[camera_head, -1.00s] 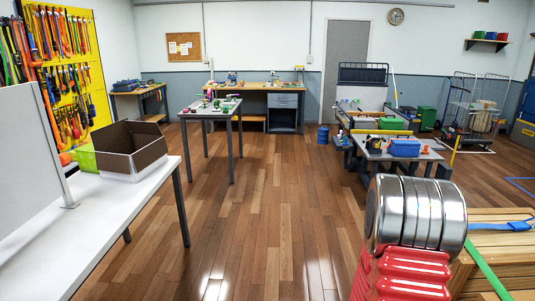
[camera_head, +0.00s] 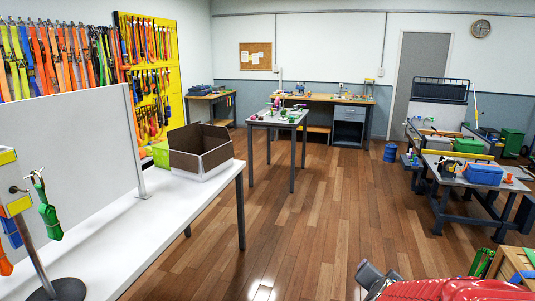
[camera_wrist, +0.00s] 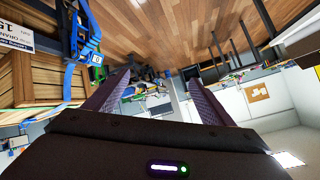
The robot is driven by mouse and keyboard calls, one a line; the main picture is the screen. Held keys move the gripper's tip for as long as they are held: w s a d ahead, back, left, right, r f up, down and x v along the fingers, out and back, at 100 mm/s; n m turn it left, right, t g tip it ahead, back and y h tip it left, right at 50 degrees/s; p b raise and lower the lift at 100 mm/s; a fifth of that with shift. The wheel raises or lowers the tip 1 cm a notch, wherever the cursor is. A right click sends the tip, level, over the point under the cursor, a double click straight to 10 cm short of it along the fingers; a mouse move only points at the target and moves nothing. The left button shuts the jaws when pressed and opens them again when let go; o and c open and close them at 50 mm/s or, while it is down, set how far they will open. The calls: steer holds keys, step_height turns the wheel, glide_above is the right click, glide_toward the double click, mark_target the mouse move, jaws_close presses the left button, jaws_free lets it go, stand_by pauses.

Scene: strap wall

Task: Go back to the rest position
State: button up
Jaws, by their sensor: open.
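My gripper (camera_wrist: 160,82) is open in the wrist view, its two dark fingers spread wide apart. Nothing is between the fingers; the room shows tilted behind them. In the head view my red arm lies low across the bottom right corner, and I cannot make out the fingers there.
Beside my arm, a wooden crate (camera_head: 514,263) shows; in the wrist view it has a blue strap (camera_wrist: 75,80). On the left, a white table (camera_head: 130,232) carries an open box (camera_head: 203,165), a grey panel (camera_head: 75,145) and a strap stand. Wooden floor (camera_head: 300,230) lies clear ahead.

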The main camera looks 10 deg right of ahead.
steer(key=s+a+r+n+y, duration=0.3)
steer(key=a, duration=0.5)
steer(key=s+a+r+n+y, duration=0.2)
steer(key=a+n, duration=0.2)
steer(key=a, duration=0.4)
steer(key=s+a+r+n+g, duration=0.1)
steer(key=s+a+n+g, duration=0.1)
steer(key=s, duration=0.5)
steer(key=s+a+r+n+g, duration=0.1)
steer(key=s+n+g, duration=0.1)
steer(key=s, duration=0.5)
steer(key=shift+s+a+y, duration=0.15)
steer(key=shift+a+y, duration=0.15)
steer(key=shift+a, duration=0.05)
